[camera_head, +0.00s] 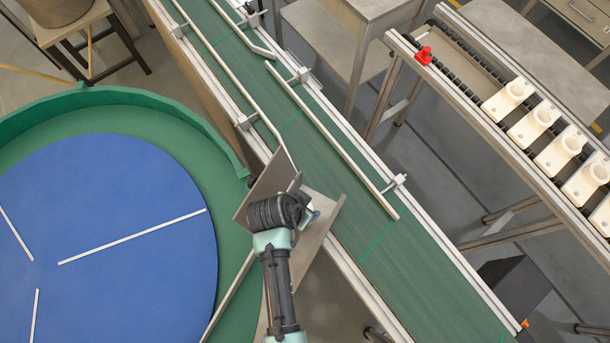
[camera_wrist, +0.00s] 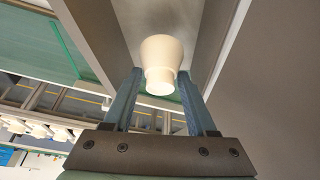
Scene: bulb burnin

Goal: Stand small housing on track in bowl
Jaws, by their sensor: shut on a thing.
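In the wrist view my gripper (camera_wrist: 161,92) is shut on a small white housing (camera_wrist: 162,52), with one blue-grey finger on each side of it. The housing is wider at one end and narrower at the other. Grey metal walls of a chute (camera_wrist: 93,35) flank it; I cannot tell whether it touches them. In the head view my gripper (camera_head: 311,213) is at the grey metal chute (camera_head: 262,190), beside the green-rimmed bowl (camera_head: 120,98) with its blue disc (camera_head: 110,210). There my wrist mostly hides the fingers and the housing.
A green conveyor belt (camera_head: 325,173) with metal guide rails runs diagonally past the chute. At the right, a rack (camera_head: 465,95) carries several white holders (camera_head: 533,122) and a red part (camera_head: 424,55). A grey table (camera_head: 330,35) stands behind the conveyor.

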